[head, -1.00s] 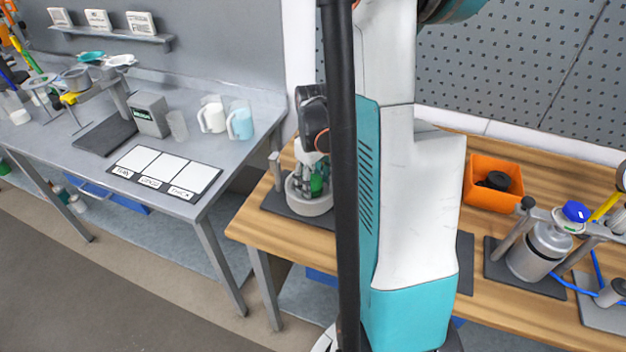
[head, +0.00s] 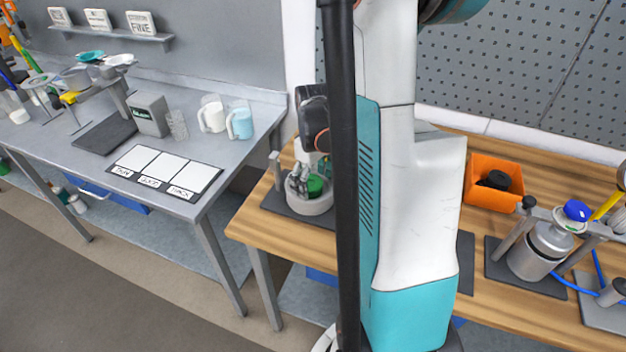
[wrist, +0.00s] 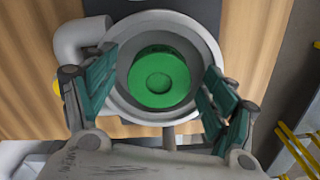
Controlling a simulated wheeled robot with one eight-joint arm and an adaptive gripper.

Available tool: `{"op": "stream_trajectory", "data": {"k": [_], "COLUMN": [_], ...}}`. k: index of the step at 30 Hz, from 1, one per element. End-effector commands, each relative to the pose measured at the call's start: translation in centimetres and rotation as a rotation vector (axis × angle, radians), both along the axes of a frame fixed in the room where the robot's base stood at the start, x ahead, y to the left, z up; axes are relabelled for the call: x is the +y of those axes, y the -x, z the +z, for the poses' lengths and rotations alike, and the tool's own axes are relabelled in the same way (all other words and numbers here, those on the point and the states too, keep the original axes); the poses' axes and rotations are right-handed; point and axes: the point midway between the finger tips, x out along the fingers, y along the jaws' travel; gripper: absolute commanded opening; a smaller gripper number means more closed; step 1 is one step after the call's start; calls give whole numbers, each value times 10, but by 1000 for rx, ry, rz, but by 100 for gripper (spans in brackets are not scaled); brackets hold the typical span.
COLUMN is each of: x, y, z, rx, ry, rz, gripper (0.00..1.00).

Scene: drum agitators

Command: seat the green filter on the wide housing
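The green filter (wrist: 159,79) is a round green disc with a shallow round dimple in its middle. In the wrist view it lies level inside the round grey housing (wrist: 128,110), with a dark ring of space around it. In the head view the green filter (head: 315,186) shows in the housing (head: 311,207) on the wooden bench, partly behind my gripper. My gripper (wrist: 160,66) is open above the housing. Its two dark green fingers stand apart over the left and right of the rim, clear of the filter. Whether the filter is fully down cannot be told.
A grey elbow pipe (wrist: 75,40) joins the housing's left side. An orange bin (head: 482,183) with a black part stands to the right on the bench. A metal canister with a blue knob (head: 540,250) stands further right. A grey table (head: 228,165) is on the left.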

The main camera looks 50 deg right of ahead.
Motion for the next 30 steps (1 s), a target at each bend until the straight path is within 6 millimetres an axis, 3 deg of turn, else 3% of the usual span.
{"op": "stream_trajectory", "data": {"k": [13,30], "x": [0,0], "y": [0,0], "z": [10,107], "rx": [0,0], "ry": [0,0], "rz": [0,0], "gripper": [80,80]}}
